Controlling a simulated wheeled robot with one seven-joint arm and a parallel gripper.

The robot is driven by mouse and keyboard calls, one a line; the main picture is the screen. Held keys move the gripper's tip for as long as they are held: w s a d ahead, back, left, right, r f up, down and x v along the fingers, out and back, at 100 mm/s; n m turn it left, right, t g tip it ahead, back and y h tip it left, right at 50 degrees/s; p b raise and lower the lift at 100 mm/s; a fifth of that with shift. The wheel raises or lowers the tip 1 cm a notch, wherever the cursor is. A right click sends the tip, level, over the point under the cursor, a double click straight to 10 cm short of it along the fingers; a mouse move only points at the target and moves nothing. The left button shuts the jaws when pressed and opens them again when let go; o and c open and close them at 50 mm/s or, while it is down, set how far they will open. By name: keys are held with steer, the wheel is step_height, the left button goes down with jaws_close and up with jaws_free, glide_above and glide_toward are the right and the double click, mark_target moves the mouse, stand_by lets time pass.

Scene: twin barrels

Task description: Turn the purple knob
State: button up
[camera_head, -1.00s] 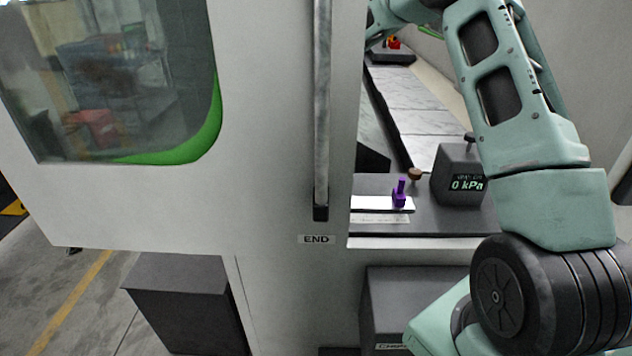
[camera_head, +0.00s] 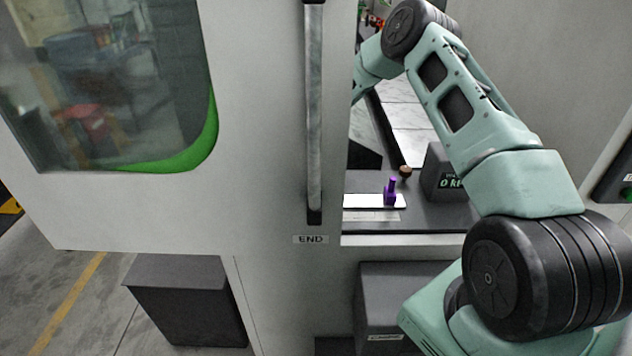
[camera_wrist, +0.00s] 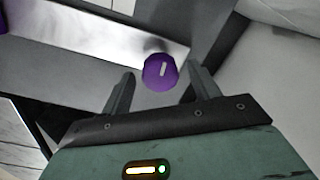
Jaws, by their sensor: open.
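A round purple knob (camera_wrist: 158,72) with a white line mark sits on a pale metallic strip in the wrist view. My gripper (camera_wrist: 163,78) is open, with one finger at each side of the knob in the picture. No contact with the fingers can be made out. Part of another purple thing (camera_wrist: 3,22) shows at the left edge of that strip. In the head view, an upright purple piece (camera_head: 390,190) stands at the right end of a white strip; I cannot tell which wrist-view purple thing it is. My gripper is hidden behind the machine's door there.
The large grey door (camera_head: 265,130) with a vertical handle bar (camera_head: 314,110) covers the left of the opening. A brown knob (camera_head: 405,171) is just behind.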

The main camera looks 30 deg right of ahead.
steer(key=shift+c, duration=0.3)
steer(key=c, duration=0.9)
steer(key=shift+f+m+b, duration=0.2)
steer(key=shift+m+b, duration=0.6)
steer(key=shift+b, duration=0.4)
steer(key=shift+r+m+b, duration=0.2)
steer(key=shift+m+b, duration=0.2)
steer(key=shift+m, duration=0.3)
steer(key=o, duration=1)
steer(key=shift+c, duration=0.2)
step_height(320, 180, up, 18)
steer(key=b, duration=0.5)
steer(key=shift+d+f, duration=0.25)
